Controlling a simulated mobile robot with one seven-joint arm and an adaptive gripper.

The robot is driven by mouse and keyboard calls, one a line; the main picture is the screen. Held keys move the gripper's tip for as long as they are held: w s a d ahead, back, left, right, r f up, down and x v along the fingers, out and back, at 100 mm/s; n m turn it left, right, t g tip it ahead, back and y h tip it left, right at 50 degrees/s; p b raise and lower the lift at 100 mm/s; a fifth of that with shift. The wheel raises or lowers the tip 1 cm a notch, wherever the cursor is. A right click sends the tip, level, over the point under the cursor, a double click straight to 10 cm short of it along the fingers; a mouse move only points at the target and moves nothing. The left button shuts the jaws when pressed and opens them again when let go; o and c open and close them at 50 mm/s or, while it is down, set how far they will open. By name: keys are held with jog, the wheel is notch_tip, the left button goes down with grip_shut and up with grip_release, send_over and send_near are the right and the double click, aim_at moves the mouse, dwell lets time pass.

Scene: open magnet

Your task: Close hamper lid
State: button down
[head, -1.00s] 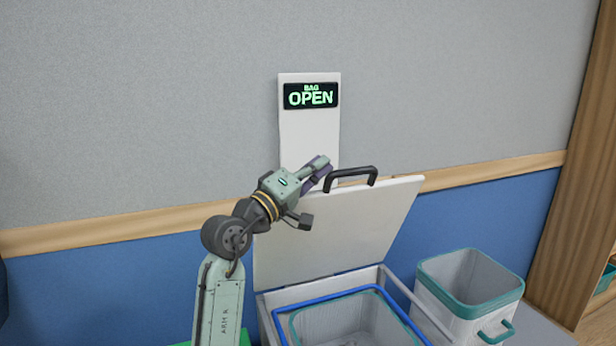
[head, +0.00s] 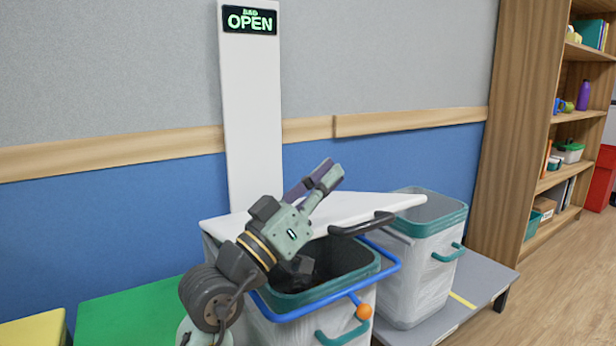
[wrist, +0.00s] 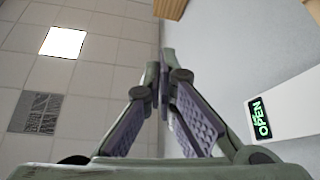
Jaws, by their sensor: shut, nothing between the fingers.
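The white hamper lid (head: 318,212) stands partly raised over the hamper in the head view, tilted low, with its dark handle (head: 362,225) at the front edge. Below it shows a teal-rimmed liner bin (head: 325,289) with a gap under the lid. A blue frame (head: 318,306) runs around the bin and carries an orange knob (head: 364,312). My gripper (head: 332,172) is shut and empty, with its fingers pointing up and right over the lid, left of the handle. I cannot tell whether my gripper or wrist touches the lid. The wrist view also shows the shut fingers (wrist: 165,80), facing the ceiling and wall.
A second teal-rimmed bin (head: 418,262) stands close on the right. Shelves (head: 565,120) are farther right, with open floor (head: 545,290) before them.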

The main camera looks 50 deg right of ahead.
jog(key=shift+m+g, duration=0.5)
jog(key=shift+m, duration=0.2)
jog(key=s+f+b, duration=0.1)
jog(key=f+b, duration=0.1)
jog(key=s+f+b, duration=0.1)
jog(key=f+b, duration=0.1)
jog(key=f, duration=0.1)
jog(key=s+f+b, duration=0.1)
jog(key=f, duration=0.2)
jog(key=shift+s+a+b, duration=0.2)
jog(key=shift+a+b, duration=0.2)
notch_tip(320, 180, up, 10)
send_over(340, 233)
jog(key=s+a, duration=0.1)
jog(key=a, duration=0.1)
jog(key=shift+s+d, duration=0.15)
jog(key=shift+s, duration=0.05)
